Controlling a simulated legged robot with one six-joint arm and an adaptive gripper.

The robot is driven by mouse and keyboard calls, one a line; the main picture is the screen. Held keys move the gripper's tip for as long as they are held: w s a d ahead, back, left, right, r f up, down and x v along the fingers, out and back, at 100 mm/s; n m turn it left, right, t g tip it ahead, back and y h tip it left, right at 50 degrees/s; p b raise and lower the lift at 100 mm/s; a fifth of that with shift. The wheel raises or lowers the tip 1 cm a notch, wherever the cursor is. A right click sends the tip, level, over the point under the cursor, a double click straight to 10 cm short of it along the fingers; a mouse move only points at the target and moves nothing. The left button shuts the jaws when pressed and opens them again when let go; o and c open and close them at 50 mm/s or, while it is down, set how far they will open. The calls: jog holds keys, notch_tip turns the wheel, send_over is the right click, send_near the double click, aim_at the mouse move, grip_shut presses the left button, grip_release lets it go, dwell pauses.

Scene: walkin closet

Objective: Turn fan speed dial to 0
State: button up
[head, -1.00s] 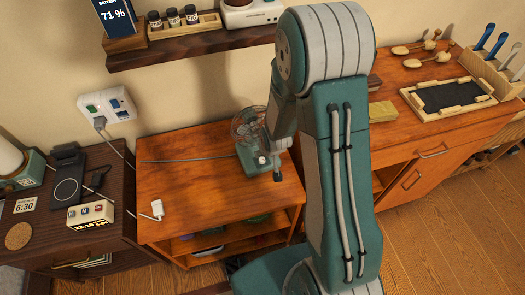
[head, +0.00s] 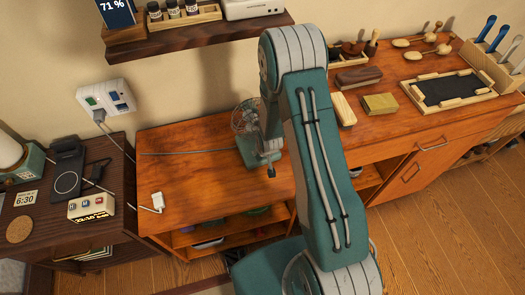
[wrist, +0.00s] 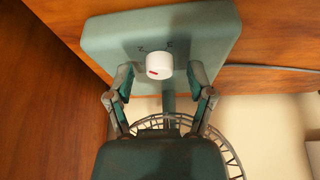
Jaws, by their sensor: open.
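The small fan (head: 246,119) with a wire cage and a green base stands on the orange wooden cabinet, partly hidden by my arm in the head view. In the wrist view, the fan base (wrist: 205,35) fills the upper middle. The white speed dial (wrist: 159,65) sits on it, with a red mark at its lower left and small dark markings above. My gripper (wrist: 160,85) is open, one finger on each side of and below the dial, with gaps to both. In the head view my gripper (head: 270,168) hangs over the fan base.
A grey cable runs left from the fan. A dark wall shelf (head: 195,40) is above. A charger stand (head: 68,165) stands left.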

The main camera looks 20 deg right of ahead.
grip_shut()
jog(key=shift+f+n, duration=0.1)
jog(key=shift+n, duration=0.3)
jog(key=shift+d+n+y, duration=0.1)
jog(key=shift+n+y, duration=0.7)
jog(key=shift+n, duration=0.7)
jog(key=n+g+y, duration=0.1)
jog(key=n, duration=0.3)
jog(key=shift+d+n, duration=0.15)
jog(key=shift+n, duration=0.15)
jog(key=n, duration=0.2)
jog(key=n+g+y, duration=0.1)
jog(key=n, duration=0.1)
jog(key=shift+w+n+g, duration=0.2)
jog(key=shift+n+g, duration=0.1)
jog(key=shift+w+n+g+y, duration=0.1)
jog(key=shift+n+g+y, duration=0.45)
jog(key=shift+n, duration=1.35)
jog(key=shift+d+g, duration=0.1)
jog(key=shift+g, duration=0.15)
